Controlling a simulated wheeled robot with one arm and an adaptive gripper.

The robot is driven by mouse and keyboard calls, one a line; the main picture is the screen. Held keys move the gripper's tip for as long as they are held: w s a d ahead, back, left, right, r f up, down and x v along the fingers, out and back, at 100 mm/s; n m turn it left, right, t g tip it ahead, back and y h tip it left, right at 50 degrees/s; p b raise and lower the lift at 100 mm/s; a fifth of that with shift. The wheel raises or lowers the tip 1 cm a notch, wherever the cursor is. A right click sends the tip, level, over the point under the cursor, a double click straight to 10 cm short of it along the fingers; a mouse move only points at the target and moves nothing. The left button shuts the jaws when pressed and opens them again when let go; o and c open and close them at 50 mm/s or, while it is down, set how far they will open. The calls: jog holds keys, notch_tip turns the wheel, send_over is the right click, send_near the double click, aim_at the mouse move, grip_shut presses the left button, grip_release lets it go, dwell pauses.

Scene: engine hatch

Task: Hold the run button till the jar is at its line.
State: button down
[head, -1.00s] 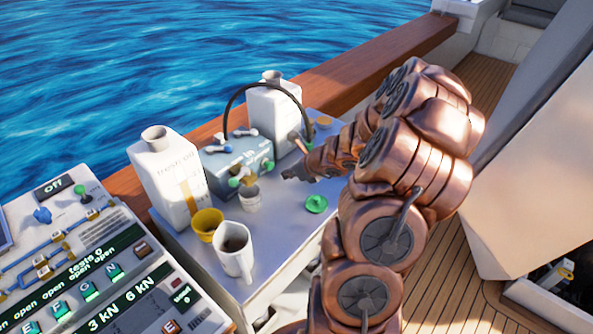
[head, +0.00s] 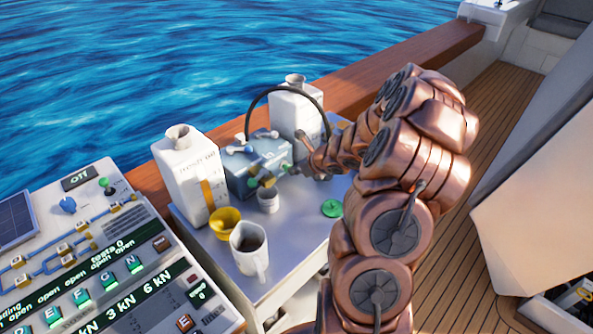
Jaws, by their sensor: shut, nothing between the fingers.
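The pump box (head: 256,160) is blue-grey, with levers on top and a black hose arching over it. A small green button (head: 285,168) shows on its right end face; I cannot read a label there. The small pale ridged jar (head: 268,201) stands under a green and brass tap (head: 265,181) at the front of the box. Its line and fill level are too small to make out. My gripper (head: 294,169) is shut and empty, with its tips at the button. I cannot tell whether they touch or press it.
A white jug (head: 188,170) stands left of the box and another jug (head: 297,112) behind it. A yellow cup (head: 225,223) and a white mug (head: 248,252) stand in front. A green lid (head: 331,208) lies on the bench (head: 305,235). A control panel (head: 95,250) fills the lower left.

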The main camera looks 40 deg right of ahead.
jog(key=shift+w+r, duration=0.1)
jog(key=shift+w, duration=0.7)
jog(key=shift+w+a, duration=0.1)
jog(key=shift+a, duration=0.05)
dwell(2.8)
dwell(2.9)
jog(key=shift+s, duration=0.5)
jog(key=s, duration=0.1)
jog(key=s+d, duration=0.1)
jog(key=s, duration=0.2)
jog(key=shift+d+r, duration=0.2)
jog(key=shift+r, duration=0.1)
jog(key=a+v, duration=0.1)
jog(key=v, duration=0.7)
jog(key=shift+s+d+r, duration=0.3)
jog(key=shift+s, duration=0.05)
